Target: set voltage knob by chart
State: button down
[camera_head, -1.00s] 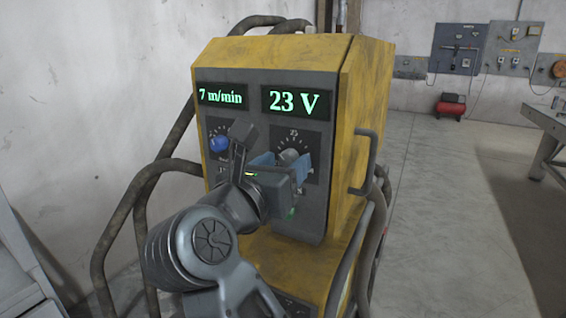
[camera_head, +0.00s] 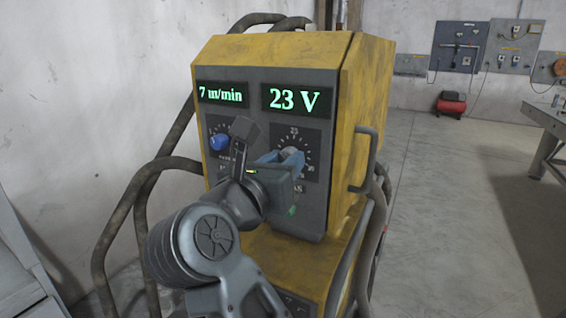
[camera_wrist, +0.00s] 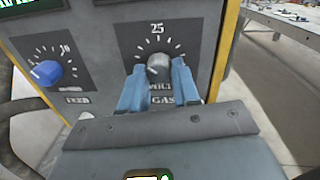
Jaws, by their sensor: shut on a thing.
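The voltage knob is a grey round knob (camera_wrist: 158,66) on a dark dial plate with white tick marks and a "25" above it. My gripper (camera_wrist: 159,80) has its two blue fingers on either side of this knob and is shut on it. In the head view my gripper (camera_head: 281,160) hides most of the knob. The voltage display (camera_head: 294,99) reads 23 V in green. The feed display (camera_head: 222,93) reads 7 m/min. The blue feed knob (camera_head: 219,143) sits left of my gripper, and it also shows in the wrist view (camera_wrist: 47,72). No chart shows clearly.
The yellow machine (camera_head: 359,95) has a grey handle (camera_head: 368,160) on its right side and thick hoses (camera_head: 112,210) along its left. A workbench (camera_head: 549,120) and a red compressor (camera_head: 451,104) stand farther back.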

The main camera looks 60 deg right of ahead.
jog(key=n+p, duration=0.2)
jog(key=n, duration=0.1)
jog(key=n+p, duration=0.1)
jog(key=p, duration=0.1)
jog(key=shift+r+n, duration=0.3)
jog(key=n+p, duration=0.3)
jog(key=p, duration=0.1)
jog(key=shift+r+n+y, duration=0.1)
jog(key=shift+n+y, duration=0.2)
jog(key=n+p, duration=0.4)
jog(key=p, duration=0.2)
jog(key=shift+n+g, duration=0.3)
jog(key=shift+n+p, duration=0.8)
jog(key=shift+p, duration=0.45)
jog(key=shift+f, duration=0.25)
jog(key=c, duration=0.8)
grip_release()
